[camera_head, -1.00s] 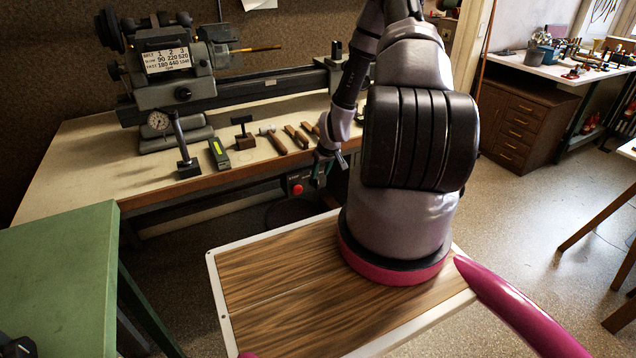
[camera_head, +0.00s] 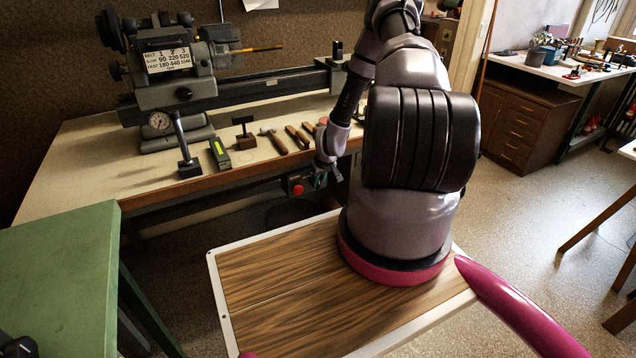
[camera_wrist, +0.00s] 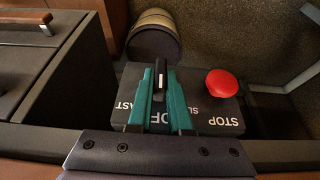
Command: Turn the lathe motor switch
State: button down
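The lathe motor switch (camera_wrist: 160,76) is a black knob with a white line, on a dark control box (camera_wrist: 205,116) lettered OFF, FAST, STOP and partly hidden lettering. The white line points away from my wrist, roughly in line with my fingers. My gripper (camera_wrist: 161,80) has teal fingers, one on each side of the knob, with no clear gap between them and it. The fingers cover part of the lettering. In the head view my gripper (camera_head: 326,178) is at the control box (camera_head: 291,182) under the bench edge, and my arm hides the knob.
A red stop button (camera_wrist: 221,83) stands just right of my fingers; it also shows in the head view (camera_head: 297,190). The lathe (camera_head: 175,85) stands on the bench (camera_head: 90,150), with several hand tools along the front. A green table (camera_head: 60,270) is at the left.

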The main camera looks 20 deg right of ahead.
jog(key=shift+d, duration=0.1)
jog(key=shift+d+f+m+y, duration=0.15)
jog(key=shift+m+y, duration=0.25)
jog(key=shift+y, duration=1.4)
jog(key=shift+d+f+m+y, duration=0.1)
jog(key=shift+d+m+y, duration=0.25)
jog(key=shift+y, duration=1.45)
jog(key=shift+a, duration=0.1)
jog(key=c, duration=0.8)
grip_release()
jog(key=shift+c, duration=0.2)
jog(key=v, duration=1.1)
jog(key=shift+f, duration=0.15)
